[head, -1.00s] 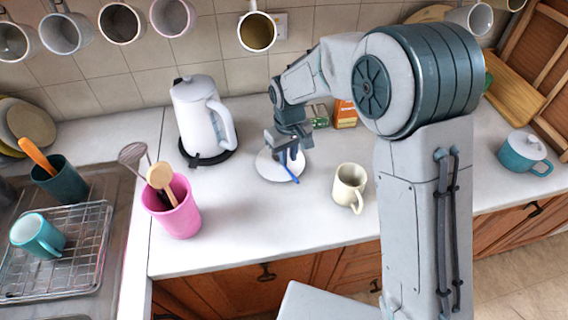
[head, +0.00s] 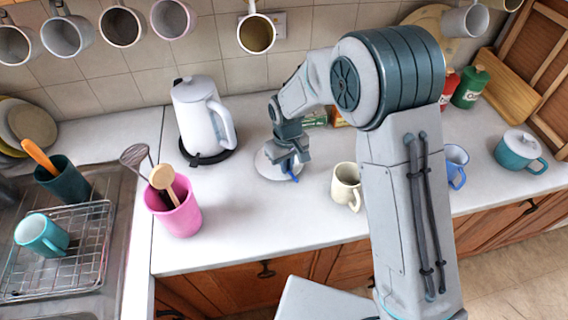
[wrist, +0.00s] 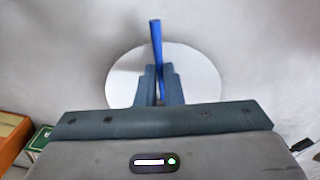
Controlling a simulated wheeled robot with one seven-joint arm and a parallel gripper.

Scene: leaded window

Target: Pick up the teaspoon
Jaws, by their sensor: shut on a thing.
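The teaspoon (wrist: 156,40) shows as a blue handle in the wrist view, with its far end pointing away from my gripper. It lies over a round white saucer (wrist: 205,75) on the counter. My gripper (wrist: 159,85) is shut on the teaspoon, with a finger on each side of the handle. In the head view, my gripper (head: 288,166) is low over the saucer (head: 264,168), and a bit of the blue teaspoon (head: 293,178) shows below the fingers. The rest of the spoon is hidden by my gripper.
A white kettle (head: 198,115) stands left of my gripper, and a pink pot (head: 178,212) with utensils is at the front left. A cream mug (head: 345,184) stands close on the right. Small boxes (head: 316,117) are behind. The counter in front is clear.

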